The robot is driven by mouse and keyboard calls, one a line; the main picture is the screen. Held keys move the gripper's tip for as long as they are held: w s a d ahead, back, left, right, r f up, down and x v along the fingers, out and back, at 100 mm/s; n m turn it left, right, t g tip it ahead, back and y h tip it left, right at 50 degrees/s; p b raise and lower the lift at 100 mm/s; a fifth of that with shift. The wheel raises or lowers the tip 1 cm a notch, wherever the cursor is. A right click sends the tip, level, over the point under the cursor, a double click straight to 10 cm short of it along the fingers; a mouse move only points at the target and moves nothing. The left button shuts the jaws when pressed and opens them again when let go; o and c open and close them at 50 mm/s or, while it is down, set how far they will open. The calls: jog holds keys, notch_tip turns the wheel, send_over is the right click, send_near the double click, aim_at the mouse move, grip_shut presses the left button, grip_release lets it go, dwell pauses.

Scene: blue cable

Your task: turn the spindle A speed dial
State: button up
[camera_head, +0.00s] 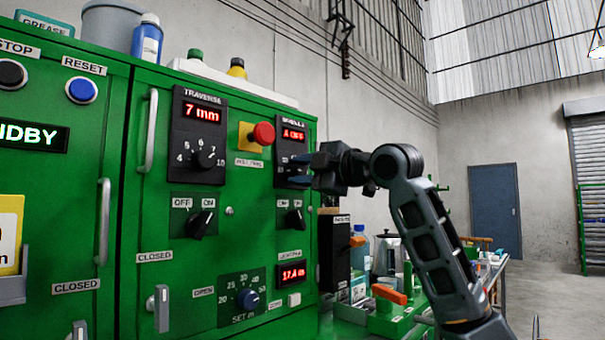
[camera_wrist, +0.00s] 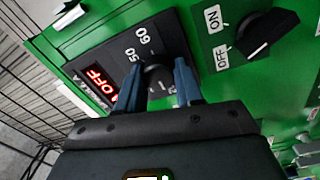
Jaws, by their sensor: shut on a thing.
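The spindle A speed dial (camera_wrist: 158,78) is a black round knob on a dark panel, with marks 50 and 60 showing beside it in the wrist view. My gripper (camera_wrist: 158,88) is shut on the dial, one blue finger on each side of it. In the head view my gripper (camera_head: 299,170) reaches in from the right to the spindle panel (camera_head: 284,145), and its fingers hide most of the dial. The red display (camera_head: 293,134) above the dial reads A OFF.
A black OFF/ON switch (camera_wrist: 267,33) is close to the dial; it also shows below it in the head view (camera_head: 295,220). A red emergency button (camera_head: 263,134) and the traverse dial (camera_head: 205,157) are to the left. A cluttered bench (camera_head: 400,322) stands at the right.

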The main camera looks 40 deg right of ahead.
jog(key=shift+f, duration=0.1)
jog(key=o, duration=1)
jog(key=shift+o, duration=0.2)
jog(key=s, duration=0.7)
jog(key=shift+s+f+b, duration=0.15)
jog(key=shift+s+b, duration=0.2)
jog(key=shift+s, duration=0.05)
jog(key=shift+d, duration=0.15)
